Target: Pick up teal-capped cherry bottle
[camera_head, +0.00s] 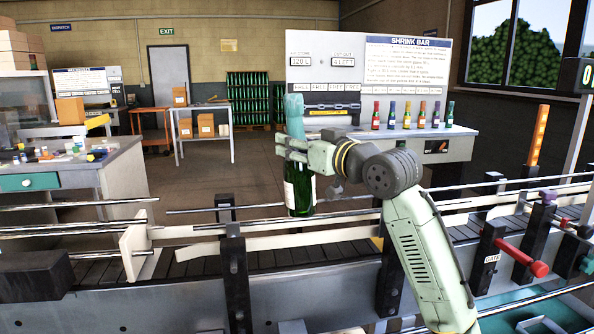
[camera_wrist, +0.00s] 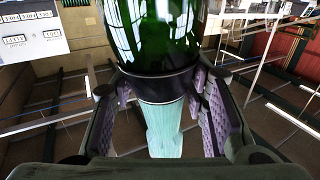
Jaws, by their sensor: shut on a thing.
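The teal-capped bottle (camera_head: 298,185) is dark green with a pale label and a long teal cap on its neck. In the head view it is upright above the conveyor; I cannot tell whether its base touches the belt. My gripper (camera_head: 296,150) reaches it from the right and is shut around its neck, just below the teal cap (camera_head: 294,115). In the wrist view my gripper (camera_wrist: 167,105) has its ridged pads on both sides of the neck, at a dark band. The green bottle body (camera_wrist: 165,35) and the teal cap (camera_wrist: 163,130) also show there. Any cherry marking is not readable.
The conveyor (camera_head: 330,250) runs across the front, with metal guide rails and dark posts. A white plate (camera_head: 135,245) stands across the belt at left. Several small coloured bottles (camera_head: 407,115) stand on the shrink bar bench behind. A red-handled gate lever (camera_head: 525,258) is at right.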

